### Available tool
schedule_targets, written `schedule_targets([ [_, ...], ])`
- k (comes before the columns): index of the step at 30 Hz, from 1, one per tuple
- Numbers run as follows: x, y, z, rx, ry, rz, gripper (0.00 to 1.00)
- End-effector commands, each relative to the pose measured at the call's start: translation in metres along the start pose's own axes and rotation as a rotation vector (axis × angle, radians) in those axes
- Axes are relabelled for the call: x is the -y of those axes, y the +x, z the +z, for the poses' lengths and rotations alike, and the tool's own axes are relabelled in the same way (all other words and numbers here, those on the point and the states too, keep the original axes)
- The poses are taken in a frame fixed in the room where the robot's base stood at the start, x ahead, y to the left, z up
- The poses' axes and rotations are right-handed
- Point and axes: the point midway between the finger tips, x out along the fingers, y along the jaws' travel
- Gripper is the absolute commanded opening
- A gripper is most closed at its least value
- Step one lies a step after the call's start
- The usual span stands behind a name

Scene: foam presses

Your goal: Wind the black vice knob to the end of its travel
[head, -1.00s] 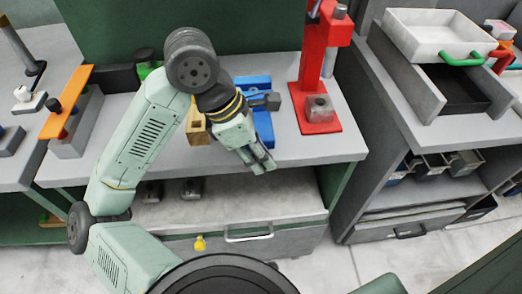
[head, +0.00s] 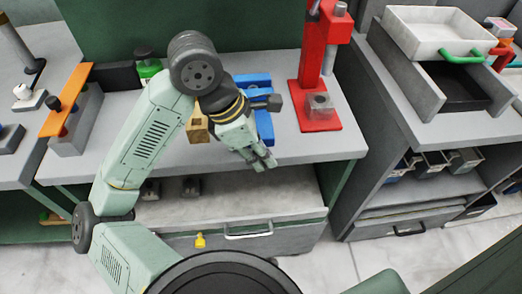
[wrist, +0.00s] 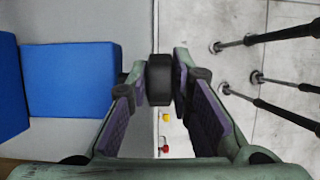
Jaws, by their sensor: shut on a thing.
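The blue vice (head: 262,118) stands on the grey bench, partly hidden behind my gripper in the head view. In the wrist view its blue body (wrist: 75,80) is at the left. The black knob (wrist: 160,80) sits between my fingertips in the wrist view, with a finger on each side. My gripper (head: 264,161) reaches down at the bench's front edge in the head view, and its fingers (wrist: 160,90) are shut on the knob. The knob cannot be made out in the head view. How far it has been wound cannot be told.
A red press (head: 319,118) stands right of the vice. A wooden block (head: 197,127) lies left of it, partly behind my arm.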

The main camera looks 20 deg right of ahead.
Motion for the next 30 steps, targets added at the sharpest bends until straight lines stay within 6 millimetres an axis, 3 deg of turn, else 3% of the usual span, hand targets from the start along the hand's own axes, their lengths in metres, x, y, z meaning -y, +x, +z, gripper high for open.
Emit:
schedule_targets([
  [11,-0.001,0.007,-0.005,0.108,-0.003,0.003,0.0],
  [30,0.0,0.005,-0.013,0.571,0.0,0.0,0.0],
])
